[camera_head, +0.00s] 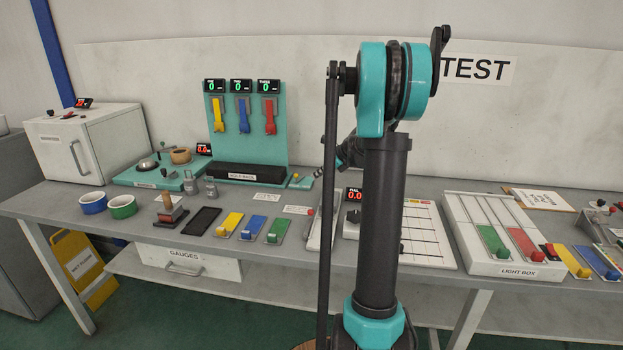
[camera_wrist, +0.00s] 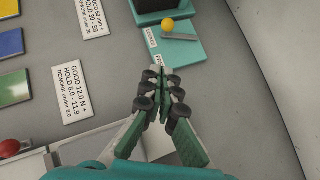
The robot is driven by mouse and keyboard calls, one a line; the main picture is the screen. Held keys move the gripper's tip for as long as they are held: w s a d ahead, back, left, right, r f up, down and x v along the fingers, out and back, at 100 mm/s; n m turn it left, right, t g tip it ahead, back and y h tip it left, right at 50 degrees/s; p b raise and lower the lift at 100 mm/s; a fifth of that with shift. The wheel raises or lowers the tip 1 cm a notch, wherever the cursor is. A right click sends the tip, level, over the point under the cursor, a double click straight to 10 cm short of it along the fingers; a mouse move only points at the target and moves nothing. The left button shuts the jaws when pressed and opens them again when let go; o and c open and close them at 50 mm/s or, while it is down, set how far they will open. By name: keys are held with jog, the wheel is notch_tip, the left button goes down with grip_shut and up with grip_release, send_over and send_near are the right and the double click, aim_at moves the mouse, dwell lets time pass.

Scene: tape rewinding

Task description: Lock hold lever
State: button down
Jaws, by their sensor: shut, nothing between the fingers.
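The hold lever (camera_wrist: 182,37) is a grey bar with a yellow ball (camera_wrist: 167,25) by its left end, in the upper middle of the wrist view. It sits on a teal base (camera_wrist: 189,52) beside a white label strip (camera_wrist: 151,38); the strip's small print looks like LOCKED and FREE. In the head view the ball and the teal base (camera_head: 301,183) show small, just left of my arm. My gripper (camera_wrist: 162,73) is shut and empty. Its tips are at the near end of the teal base, below the lever in the picture and apart from it.
The black pad (camera_head: 245,173) of the teal test stand lies beside the lever base. Printed cards (camera_wrist: 72,88) and coloured blocks (camera_wrist: 14,88) lie to the left in the wrist view. A red knob (camera_wrist: 9,148) is at lower left. Grey bench right of the base is clear.

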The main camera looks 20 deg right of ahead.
jog(key=v, duration=0.6)
jog(key=shift+s+a, duration=0.2)
